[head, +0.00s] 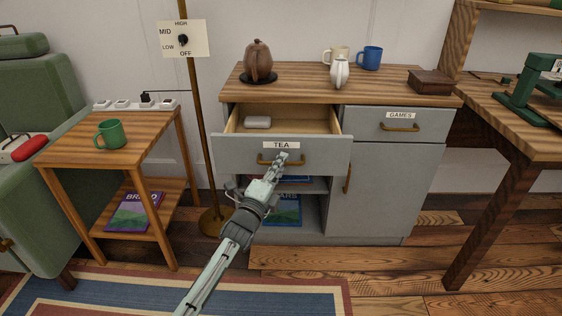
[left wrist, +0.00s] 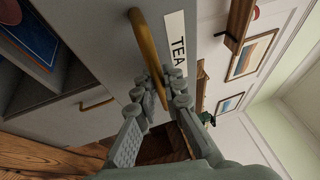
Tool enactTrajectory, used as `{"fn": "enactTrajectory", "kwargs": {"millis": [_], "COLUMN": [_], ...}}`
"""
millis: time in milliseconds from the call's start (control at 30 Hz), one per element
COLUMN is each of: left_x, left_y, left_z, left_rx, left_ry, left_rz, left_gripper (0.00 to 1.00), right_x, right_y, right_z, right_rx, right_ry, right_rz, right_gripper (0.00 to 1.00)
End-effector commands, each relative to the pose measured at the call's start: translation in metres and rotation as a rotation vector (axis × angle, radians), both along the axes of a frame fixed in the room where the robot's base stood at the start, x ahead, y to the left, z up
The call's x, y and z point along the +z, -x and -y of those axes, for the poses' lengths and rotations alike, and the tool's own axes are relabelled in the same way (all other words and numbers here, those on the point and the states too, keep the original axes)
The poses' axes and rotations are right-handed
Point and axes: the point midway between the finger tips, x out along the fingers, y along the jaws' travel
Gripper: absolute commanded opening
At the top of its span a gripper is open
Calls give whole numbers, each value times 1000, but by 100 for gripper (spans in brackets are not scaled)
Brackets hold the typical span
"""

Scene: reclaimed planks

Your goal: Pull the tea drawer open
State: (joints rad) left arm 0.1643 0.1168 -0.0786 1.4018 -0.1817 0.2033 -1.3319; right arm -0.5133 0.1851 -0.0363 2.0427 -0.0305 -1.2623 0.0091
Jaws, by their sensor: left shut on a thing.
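The tea drawer (head: 232,153), grey with a white TEA label, stands pulled out of the sideboard (head: 391,175). Its inside shows, with a small pale grey object (head: 257,122) in it. My left gripper (head: 279,164) is at the front of the drawer, shut on the brass handle (head: 265,161). In the left wrist view, the fingers (left wrist: 160,88) close around the handle bar (left wrist: 142,36) beside the TEA label. My right gripper is in neither view.
A brown pot, a cream mug, a white jug, a blue mug (head: 370,58) and a brown box stand on the sideboard top. The games drawer (head: 373,125) is shut. A side table (head: 75,150) with a green mug (head: 110,134) and a lamp pole (head: 200,130) stand at left.

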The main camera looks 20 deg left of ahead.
Motion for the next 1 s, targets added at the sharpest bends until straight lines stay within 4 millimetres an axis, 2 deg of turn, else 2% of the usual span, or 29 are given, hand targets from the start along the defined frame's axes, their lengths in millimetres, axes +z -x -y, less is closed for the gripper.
{"fn": "enactTrajectory", "kwargs": {"millis": [200, 667, 700, 833, 1000], "left_x": [0, 0, 0, 0, 0], "left_y": [6, 7, 7, 7, 7], "left_z": [1, 1, 1, 1, 1], "left_rx": [1, 2, 2, 1, 1], "left_ry": [0, 0, 0, 0, 0], "left_rz": [0, 0, 0, 0, 0], "left_gripper": [0, 0, 14, 30, 30], "right_x": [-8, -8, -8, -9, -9], "right_y": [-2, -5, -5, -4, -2], "right_z": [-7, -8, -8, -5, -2], "right_rx": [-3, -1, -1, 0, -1], "right_ry": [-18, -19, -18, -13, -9], "right_rz": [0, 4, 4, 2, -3], "right_gripper": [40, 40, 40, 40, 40]}}
